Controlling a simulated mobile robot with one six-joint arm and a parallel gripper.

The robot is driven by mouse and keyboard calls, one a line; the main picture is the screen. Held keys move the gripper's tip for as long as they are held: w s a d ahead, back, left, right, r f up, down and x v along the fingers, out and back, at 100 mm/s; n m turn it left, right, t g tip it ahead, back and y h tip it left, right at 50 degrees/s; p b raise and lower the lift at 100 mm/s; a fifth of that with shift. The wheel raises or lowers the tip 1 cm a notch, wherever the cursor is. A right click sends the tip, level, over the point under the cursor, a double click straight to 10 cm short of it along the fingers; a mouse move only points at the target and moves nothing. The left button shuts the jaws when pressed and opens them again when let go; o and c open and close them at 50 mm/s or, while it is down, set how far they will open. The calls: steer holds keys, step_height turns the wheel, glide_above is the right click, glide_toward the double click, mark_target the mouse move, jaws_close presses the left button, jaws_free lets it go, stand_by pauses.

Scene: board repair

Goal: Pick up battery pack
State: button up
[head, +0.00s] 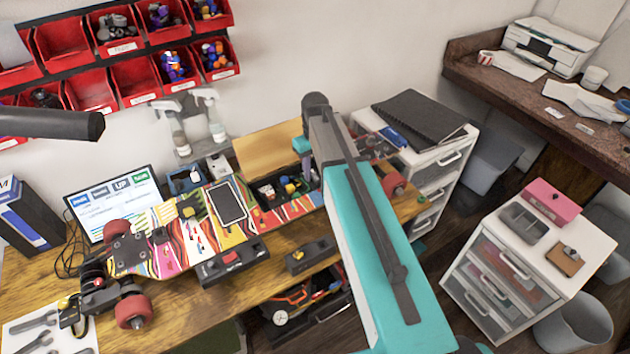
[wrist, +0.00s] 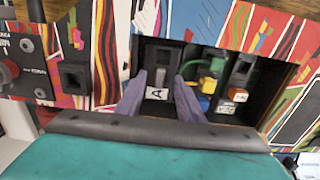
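In the wrist view, a dark block with a white label marked "A" (wrist: 157,93) sits in the open compartment of the painted skateboard deck (wrist: 105,45); it may be the battery pack, but I cannot tell for sure. My gripper (wrist: 160,80) has its two purple-grey fingers apart, one on each side of this block. No firm contact shows.
Yellow, green and orange-labelled parts (wrist: 208,85) crowd the compartment right of the block. A black panel (head: 230,203) lies on the deck. A control box (head: 232,262) and a small black block (head: 310,254) stand in front. A monitor (head: 115,200) stands behind.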

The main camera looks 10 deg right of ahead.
steer(key=shift+f, duration=0.6)
jaws_close()
